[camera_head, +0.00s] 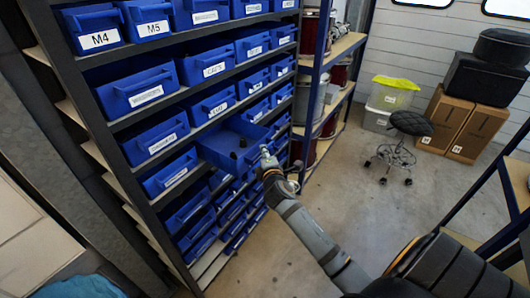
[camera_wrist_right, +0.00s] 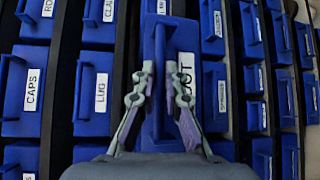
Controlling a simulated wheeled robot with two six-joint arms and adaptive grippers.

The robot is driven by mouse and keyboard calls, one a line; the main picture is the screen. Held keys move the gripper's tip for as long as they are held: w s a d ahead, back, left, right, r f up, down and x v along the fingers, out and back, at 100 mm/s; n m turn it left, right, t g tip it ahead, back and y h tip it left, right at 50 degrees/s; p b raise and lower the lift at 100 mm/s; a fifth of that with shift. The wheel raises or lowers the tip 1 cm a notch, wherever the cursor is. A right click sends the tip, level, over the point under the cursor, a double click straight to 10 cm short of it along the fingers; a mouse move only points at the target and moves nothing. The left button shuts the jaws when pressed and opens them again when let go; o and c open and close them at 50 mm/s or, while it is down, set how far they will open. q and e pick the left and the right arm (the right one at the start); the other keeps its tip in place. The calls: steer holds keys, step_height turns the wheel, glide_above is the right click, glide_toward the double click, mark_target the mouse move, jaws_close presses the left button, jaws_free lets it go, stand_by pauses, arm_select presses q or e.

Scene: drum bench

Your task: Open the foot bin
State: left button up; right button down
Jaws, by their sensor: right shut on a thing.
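The foot bin (camera_head: 222,152) is a blue drawer bin in the rack, pulled well out from its row in the head view. A few small dark pieces lie inside it. My right gripper (camera_head: 267,161) is at its front. In the right wrist view, the fingers of my right gripper (camera_wrist_right: 162,88) are closed on the upright blue handle (camera_wrist_right: 158,60) of the foot bin. The bin's white label (camera_wrist_right: 187,80) is partly covered by a finger, and only its last letters "OT" show. My left gripper is not in view.
The dark rack (camera_head: 75,90) holds several rows of labelled blue bins close around the foot bin. A blue-framed shelf (camera_head: 318,75) stands right of it. A black stool (camera_head: 410,122) and cardboard boxes (camera_head: 468,125) stand farther back. The floor between is clear.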

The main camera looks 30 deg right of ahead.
steer(key=c, duration=1.4)
jaws_free()
steer(key=v, duration=1.2)
steer(key=shift+f, duration=0.1)
steer(key=s+a+f+m+g+y, duration=0.1)
steer(key=s+f+m+g+y, duration=0.25)
steer(key=f, duration=1.65)
steer(key=s+f+m+g, duration=0.35)
steer(key=s+f, duration=0.25)
steer(key=f, duration=1.3)
steer(key=s+a+f+m+g, duration=0.1)
steer(key=s+f+m+g, duration=0.1)
steer(key=s+f, duration=0.4)
steer(key=s+a+f+m+g+y, duration=0.1)
steer(key=s+f, duration=0.5)
steer(key=s, duration=0.7)
steer(key=s+f+m+g+y, duration=0.1)
steer(key=s+f+m+g, duration=0.2)
steer(key=s+f, duration=0.3)
steer(key=shift+s+a+f+m+g, duration=0.15)
steer(key=shift+s+m, duration=0.15)
steer(key=shift+s, duration=0.35)
steer(key=shift+s+a+f+m+g, duration=0.15)
steer(key=shift+s+m, duration=0.15)
steer(key=shift+s, duration=0.3)
steer(key=shift+s+a+f+m+g, duration=0.1)
steer(key=shift+s+m, duration=0.2)
steer(key=shift+s, duration=0.35)
